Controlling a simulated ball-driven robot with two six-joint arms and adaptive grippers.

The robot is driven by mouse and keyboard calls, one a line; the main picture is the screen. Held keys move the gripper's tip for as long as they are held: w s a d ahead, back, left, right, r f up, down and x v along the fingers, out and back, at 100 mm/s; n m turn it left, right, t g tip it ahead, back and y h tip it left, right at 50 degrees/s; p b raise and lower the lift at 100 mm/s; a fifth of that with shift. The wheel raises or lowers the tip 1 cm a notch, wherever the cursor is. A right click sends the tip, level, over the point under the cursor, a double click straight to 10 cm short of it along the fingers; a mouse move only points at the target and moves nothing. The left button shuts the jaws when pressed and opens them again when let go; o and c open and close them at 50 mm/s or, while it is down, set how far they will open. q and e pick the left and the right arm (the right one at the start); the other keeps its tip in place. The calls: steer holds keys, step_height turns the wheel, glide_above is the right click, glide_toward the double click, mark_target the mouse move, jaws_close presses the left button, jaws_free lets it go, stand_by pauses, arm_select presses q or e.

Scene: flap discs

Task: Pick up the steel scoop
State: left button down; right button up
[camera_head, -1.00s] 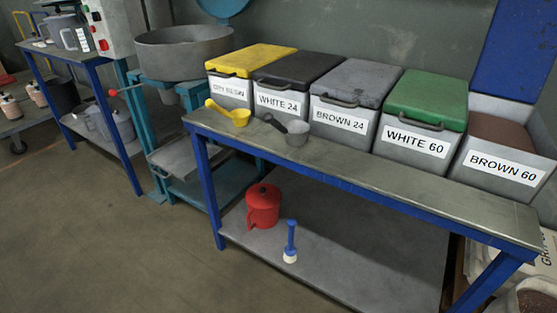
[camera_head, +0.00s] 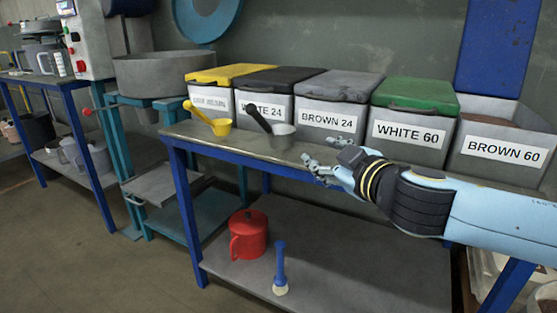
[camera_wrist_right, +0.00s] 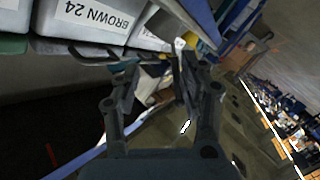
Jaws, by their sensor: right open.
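The steel scoop (camera_head: 281,136), a grey cup with a dark handle, rests on the tabletop in front of the WHITE 24 and BROWN 24 bins. Its handle points up and left, leaning toward the WHITE 24 bin. My right gripper (camera_head: 316,162) is open and empty, at the table's front edge, a short way right of the scoop and apart from it. The right wrist view shows its spread fingers (camera_wrist_right: 158,70); I cannot clearly make out the scoop there. My left gripper is not in view.
A yellow scoop (camera_head: 220,126) stands left of the steel one on the bench (camera_head: 225,141). Several lidded bins, including BROWN 24 (camera_head: 328,117), line the back. A red pot (camera_head: 248,238) and a blue-handled brush (camera_head: 280,268) sit on the lower shelf.

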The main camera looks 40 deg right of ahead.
mark_target(262, 119)
steer(key=w+a+r+n+y+p, duration=0.1)
steer(key=w+n+y+p, duration=0.1)
steer(key=w, duration=0.1)
steer(key=w+a+r+n+t+y+p, duration=0.1)
steer(key=w+a+r+n+y, duration=0.1)
steer(key=w, duration=0.1)
steer(key=w+a+r+n+t+y+p, duration=0.1)
steer(key=w+n+y+p, duration=0.1)
steer(key=w, duration=0.1)
steer(key=shift+w+a+r+p, duration=0.2)
steer(key=shift+a+r+p, duration=0.1)
steer(key=shift+r, duration=0.1)
steer(key=w+p, duration=0.2)
steer(key=w, duration=0.2)
steer(key=shift+w+p, duration=0.35)
steer(key=shift+p, duration=0.05)
steer(key=shift+w+a+f+y, duration=0.1)
steer(key=shift+w+f+y, duration=0.1)
steer(key=shift+w+y, duration=0.2)
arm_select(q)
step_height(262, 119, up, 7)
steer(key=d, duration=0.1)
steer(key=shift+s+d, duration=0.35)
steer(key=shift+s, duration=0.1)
arm_select(e)
steer(key=shift+s, duration=0.1)
jaws_close()
